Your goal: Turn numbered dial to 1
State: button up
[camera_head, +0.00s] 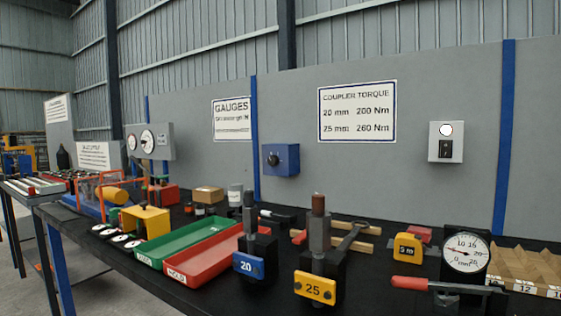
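A blue box (285,160) is mounted on the grey wall panel left of centre. A round black knob (272,159) sits on its face. Any numbers around the knob are too small to read, so I cannot tell its setting. A round white dial with a black rim (466,253) stands at the right of the bench; it carries numbers such as 10, 16, 20 and 25 and a needle. My gripper is not in view, and nothing of it shows near the box or the dial.
Blue 20 (249,265) and yellow 25 (315,287) blocks with upright bars stand at the bench front. Green (182,241) and red (200,262) trays lie left of them. A red-handled tool (445,285) lies at right. A switch box (445,142) hangs on the wall.

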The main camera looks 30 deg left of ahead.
aim_at(272, 160)
jog(key=i+j, duration=0.1)
jog(key=j, duration=0.35)
jog(key=i+j, duration=0.15)
jog(key=j, duration=0.25)
jog(key=i+j, duration=0.1)
jog(key=j, duration=0.35)
jog(key=i+j, duration=0.1)
jog(key=j, duration=0.3)
jog(key=i+j, duration=0.15)
jog(key=j, duration=0.3)
jog(key=i+j, duration=0.1)
jog(key=j, duration=0.35)
jog(key=i+j, duration=0.1)
jog(key=j, duration=0.3)
